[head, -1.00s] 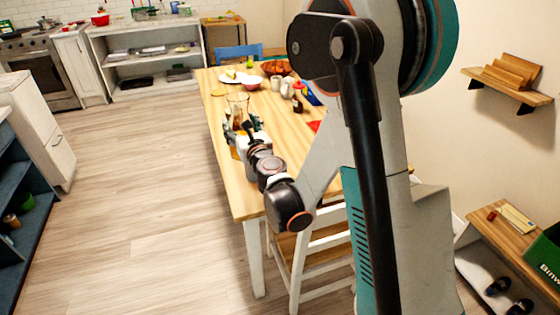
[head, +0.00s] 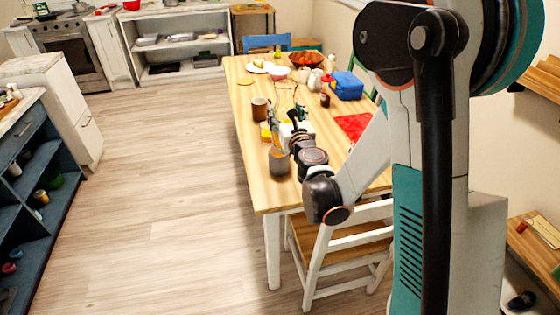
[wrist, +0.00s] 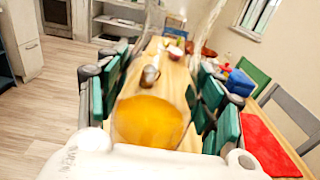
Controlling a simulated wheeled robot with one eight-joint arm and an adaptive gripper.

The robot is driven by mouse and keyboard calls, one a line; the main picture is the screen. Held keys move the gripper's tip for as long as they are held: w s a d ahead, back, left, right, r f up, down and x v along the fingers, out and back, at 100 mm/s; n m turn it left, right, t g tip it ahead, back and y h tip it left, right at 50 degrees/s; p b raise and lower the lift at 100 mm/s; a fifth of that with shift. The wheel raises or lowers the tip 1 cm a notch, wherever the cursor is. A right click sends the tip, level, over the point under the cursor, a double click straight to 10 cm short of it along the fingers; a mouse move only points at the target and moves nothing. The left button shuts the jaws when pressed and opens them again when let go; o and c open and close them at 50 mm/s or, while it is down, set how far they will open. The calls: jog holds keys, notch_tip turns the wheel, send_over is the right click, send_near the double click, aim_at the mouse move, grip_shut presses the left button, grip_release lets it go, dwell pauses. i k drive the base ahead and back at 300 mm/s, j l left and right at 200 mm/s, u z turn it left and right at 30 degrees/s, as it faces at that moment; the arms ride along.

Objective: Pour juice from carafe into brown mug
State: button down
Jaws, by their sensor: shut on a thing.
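The brown mug (head: 260,108) stands upright near the left edge of the wooden table. It also shows beyond the carafe in the wrist view (wrist: 149,76). My gripper (head: 291,122) is shut on the clear glass carafe (head: 286,94), to the right of the mug in the head view. In the wrist view the orange juice (wrist: 148,122) fills the space between my green-padded fingers. The carafe's glass is faint, and I cannot tell its exact tilt. The inside of the mug is not clear.
A grey glass-like vessel (head: 278,161) and a yellow-orange item (head: 266,132) stand near the left edge. A red mat (head: 354,126), blue box (head: 346,86), small shakers, bowls and a plate (head: 260,67) are on the table. A white chair (head: 335,240) stands in front.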

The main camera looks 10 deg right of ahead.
aim_at(262, 108)
jog(key=i+j, duration=0.9)
jog(key=i, duration=0.15)
